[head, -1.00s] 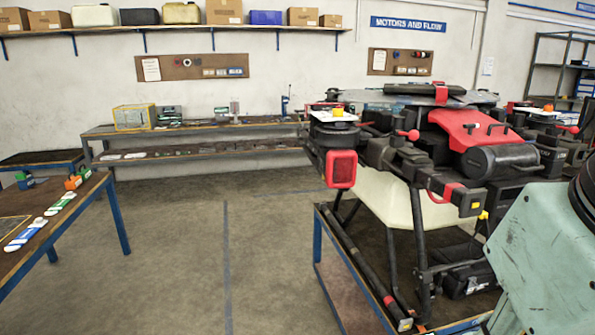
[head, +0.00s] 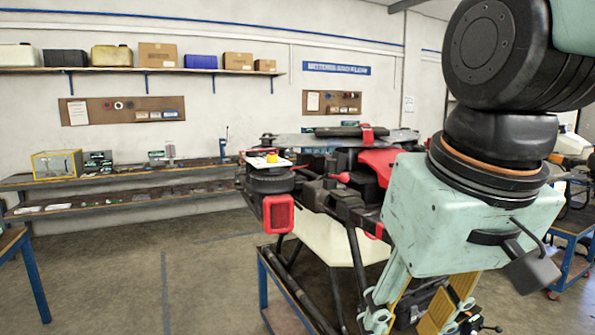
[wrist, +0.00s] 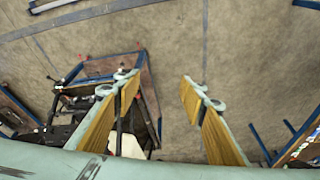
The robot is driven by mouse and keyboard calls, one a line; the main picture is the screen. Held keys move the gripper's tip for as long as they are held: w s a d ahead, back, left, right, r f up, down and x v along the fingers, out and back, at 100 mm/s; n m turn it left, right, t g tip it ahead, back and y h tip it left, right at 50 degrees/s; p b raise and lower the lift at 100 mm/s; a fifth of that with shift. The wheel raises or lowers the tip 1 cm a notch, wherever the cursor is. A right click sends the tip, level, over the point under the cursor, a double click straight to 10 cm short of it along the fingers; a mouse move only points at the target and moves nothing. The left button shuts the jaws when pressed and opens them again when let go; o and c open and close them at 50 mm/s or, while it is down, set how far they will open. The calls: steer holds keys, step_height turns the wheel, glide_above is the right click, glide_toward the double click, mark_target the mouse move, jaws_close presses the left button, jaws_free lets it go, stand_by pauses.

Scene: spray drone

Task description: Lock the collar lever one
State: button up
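The spray drone (head: 325,205) stands right of centre in the head view, with a white tank, dark arms and red parts. A small red-tipped lever (head: 340,177) sticks out from its near arm; I cannot tell whether it is lever one or whether it is locked. My gripper (head: 410,322) hangs in front of the drone's right side and hides part of it. In the wrist view my gripper (wrist: 158,82) is open, with yellow pads wide apart and only floor between the tips. The drone (wrist: 80,120) shows there at the left, partly behind the left finger.
The drone rests on a blue-framed cart (head: 262,285). A long bench (head: 130,195) with parts and a yellow-framed box runs along the back wall. A blue cart (head: 570,225) stands at the right. The floor (head: 130,285) left of the drone is clear.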

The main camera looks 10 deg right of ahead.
steer(key=w+d+r+m+p, duration=0.15)
steer(key=w+r+p, duration=0.25)
steer(key=w+r, duration=0.8)
step_height(320, 180, up, 10)
steer(key=m+g+p, duration=0.3)
steer(key=m+p, duration=0.3)
steer(key=p, duration=0.5)
glide_above(339, 177)
steer(key=s+d, duration=0.1)
steer(key=s, duration=0.1)
steer(key=shift+s+d+f+y, duration=0.1)
steer(key=shift+s+y, duration=0.05)
steer(key=shift+y, duration=0.15)
steer(key=shift+f, duration=0.1)
steer(key=shift+w+a+f+b, duration=0.1)
steer(key=shift+f+b, duration=0.05)
steer(key=shift+f, duration=2.1)
steer(key=shift+w+a+f+b, duration=0.1)
steer(key=shift+a+f+b, duration=0.05)
steer(key=shift+f, duration=2.1)
steer(key=shift+w+a+f+b, duration=0.1)
steer(key=shift+f+b, duration=0.05)
steer(key=shift+f, duration=2.1)
steer(key=shift+c, duration=0.5)
steer(key=c, duration=1)
